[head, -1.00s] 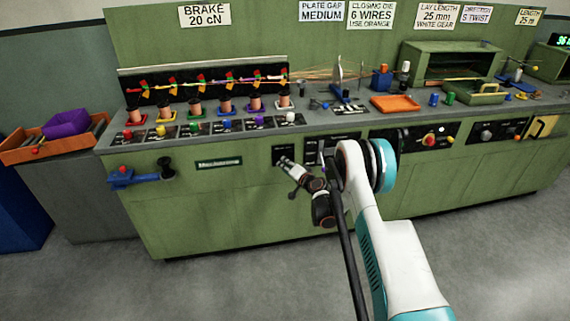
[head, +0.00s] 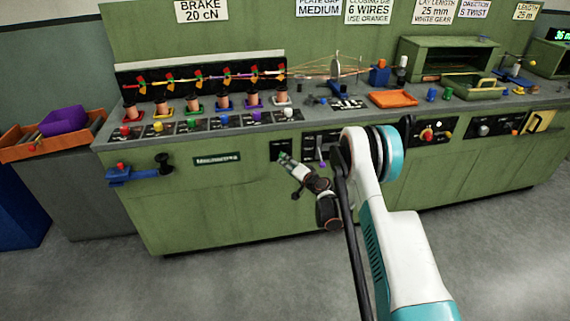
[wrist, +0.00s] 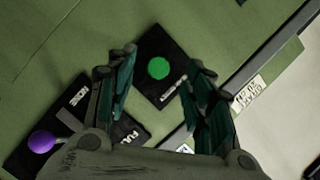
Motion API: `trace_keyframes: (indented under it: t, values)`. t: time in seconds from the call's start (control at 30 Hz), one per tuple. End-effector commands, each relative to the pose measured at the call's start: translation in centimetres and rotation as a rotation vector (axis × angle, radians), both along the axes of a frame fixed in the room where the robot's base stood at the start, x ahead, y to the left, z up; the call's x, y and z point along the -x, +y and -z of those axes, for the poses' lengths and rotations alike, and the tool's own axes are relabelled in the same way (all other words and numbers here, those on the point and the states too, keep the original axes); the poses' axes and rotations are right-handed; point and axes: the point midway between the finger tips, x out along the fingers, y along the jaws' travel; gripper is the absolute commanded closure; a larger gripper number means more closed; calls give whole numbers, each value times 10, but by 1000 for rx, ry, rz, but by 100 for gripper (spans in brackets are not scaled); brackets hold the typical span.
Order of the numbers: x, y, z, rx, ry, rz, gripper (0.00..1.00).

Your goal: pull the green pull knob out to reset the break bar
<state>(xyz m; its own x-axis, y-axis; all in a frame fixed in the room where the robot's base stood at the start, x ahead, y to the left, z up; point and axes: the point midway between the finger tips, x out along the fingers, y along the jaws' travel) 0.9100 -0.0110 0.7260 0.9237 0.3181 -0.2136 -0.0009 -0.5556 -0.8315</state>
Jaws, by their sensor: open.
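The green pull knob (wrist: 158,68) is a round green disc on a square black plate (wrist: 150,89) on the green cabinet front. In the wrist view my gripper (wrist: 164,62) is open, with one finger on each side of the knob's plate. The knob lies between the fingertips in the picture and nothing is gripped. The remaining gap toward the panel is hard to judge. In the head view my gripper (head: 283,156) is at the lower edge of the black plate (head: 281,148), and the knob itself cannot be made out. I cannot single out the break bar with certainty.
A purple knob (wrist: 42,141) on another black plate is close beside my gripper. A grey metal edge (wrist: 270,60) and a white label (wrist: 247,92) are to the right. A blue bracket (head: 135,176) sticks out of the cabinet at left. The floor in front is clear.

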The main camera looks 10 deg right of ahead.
Motion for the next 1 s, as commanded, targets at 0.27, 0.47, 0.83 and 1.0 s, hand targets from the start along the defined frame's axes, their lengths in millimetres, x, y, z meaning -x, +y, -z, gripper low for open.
trace_keyframes:
  t: [0.27,0.47,0.83,1.0]
  values:
    - [52,-18,-12,0,1,1,52]
    - [74,-26,-17,2,0,1,52]
    - [79,-27,-18,2,0,-1,52]
    - [79,-27,-18,2,-1,0,52]
